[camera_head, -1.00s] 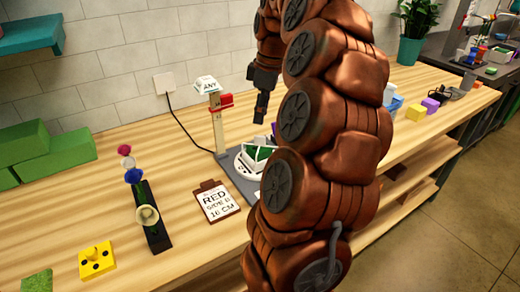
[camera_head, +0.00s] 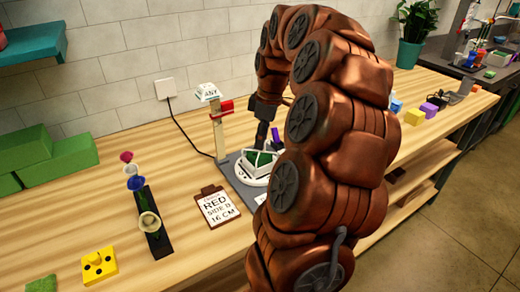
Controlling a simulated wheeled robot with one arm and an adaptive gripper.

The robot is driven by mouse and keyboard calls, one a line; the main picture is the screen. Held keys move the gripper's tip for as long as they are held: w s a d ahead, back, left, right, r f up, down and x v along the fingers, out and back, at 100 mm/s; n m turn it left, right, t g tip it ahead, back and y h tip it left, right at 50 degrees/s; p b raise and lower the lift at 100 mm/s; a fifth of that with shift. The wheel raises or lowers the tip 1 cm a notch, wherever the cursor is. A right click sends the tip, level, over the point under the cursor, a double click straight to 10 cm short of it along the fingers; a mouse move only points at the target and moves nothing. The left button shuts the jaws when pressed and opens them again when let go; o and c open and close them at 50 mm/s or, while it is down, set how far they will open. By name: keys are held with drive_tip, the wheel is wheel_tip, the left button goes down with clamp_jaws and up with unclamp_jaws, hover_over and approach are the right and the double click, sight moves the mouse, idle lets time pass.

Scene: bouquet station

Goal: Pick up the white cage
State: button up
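The white cage (camera_head: 246,155) is an angular white frame with green showing inside. It sits on a round white disc (camera_head: 247,179) on a grey base plate, in the middle of the wooden table. My gripper (camera_head: 261,142) is dark and points down at the cage's back edge. I cannot tell whether it touches the cage. Its fingers look like one dark shape, so their opening is unclear. My arm hides the right side of the disc.
A post with a red clamp (camera_head: 226,106) and a white top sign stands just left of my gripper. A clipboard (camera_head: 217,206) and a dark flower rack (camera_head: 158,238) lie further left. Green blocks (camera_head: 60,158) and a yellow block (camera_head: 99,266) are at far left.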

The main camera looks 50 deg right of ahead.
drive_tip(key=shift+w+a+f, duration=0.1)
drive_tip(key=shift+f, duration=0.7)
drive_tip(key=shift+c, duration=0.2)
clamp_jaws()
